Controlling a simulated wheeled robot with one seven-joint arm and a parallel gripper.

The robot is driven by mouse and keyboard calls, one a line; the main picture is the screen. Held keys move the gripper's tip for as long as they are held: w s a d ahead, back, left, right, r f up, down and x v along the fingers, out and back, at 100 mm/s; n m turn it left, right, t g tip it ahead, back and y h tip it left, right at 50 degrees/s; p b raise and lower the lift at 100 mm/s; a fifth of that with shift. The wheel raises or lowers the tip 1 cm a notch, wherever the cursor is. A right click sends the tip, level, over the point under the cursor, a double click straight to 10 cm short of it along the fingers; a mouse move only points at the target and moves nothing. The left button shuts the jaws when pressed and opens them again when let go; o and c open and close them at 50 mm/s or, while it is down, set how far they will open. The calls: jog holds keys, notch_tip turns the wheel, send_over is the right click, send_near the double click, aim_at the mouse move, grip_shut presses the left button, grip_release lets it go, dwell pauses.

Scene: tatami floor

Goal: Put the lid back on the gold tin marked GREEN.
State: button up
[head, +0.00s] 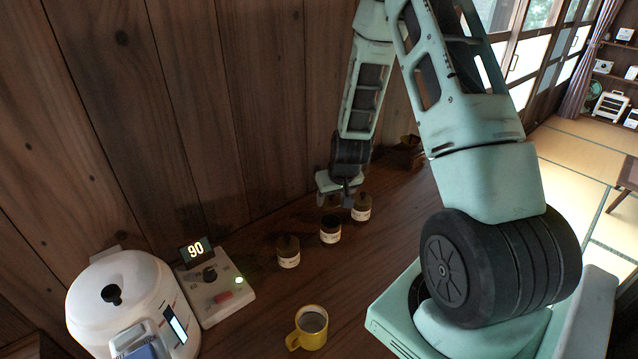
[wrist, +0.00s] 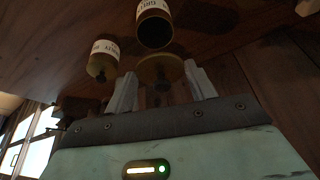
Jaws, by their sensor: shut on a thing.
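Three small gold tins with white labels stand in a row on the dark wooden counter in the head view. The middle tin (head: 330,232) has a dark open top; its open mouth faces the camera in the wrist view (wrist: 156,28). My gripper (head: 346,192) is above and just behind the middle tin. In the wrist view my gripper (wrist: 162,88) is shut on a round gold lid (wrist: 158,68), held by its knob between the fingers. The lid is apart from the open tin.
The left tin (head: 288,254) and right tin (head: 361,208) have lids on; the right one is close to my gripper. A wooden wall rises behind.

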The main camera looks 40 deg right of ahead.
notch_tip(320, 180, down, 6)
jog(key=b, duration=0.5)
jog(key=shift+f, duration=0.25)
jog(key=shift+s+f+b, duration=0.1)
jog(key=shift+f+b, duration=0.05)
jog(key=shift+b, duration=0.15)
dwell(2.1)
dwell(0.3)
jog(key=o, duration=1.5)
jog(key=shift+c, duration=0.2)
jog(key=shift+r+p, duration=2.55)
jog(key=shift+r, duration=1)
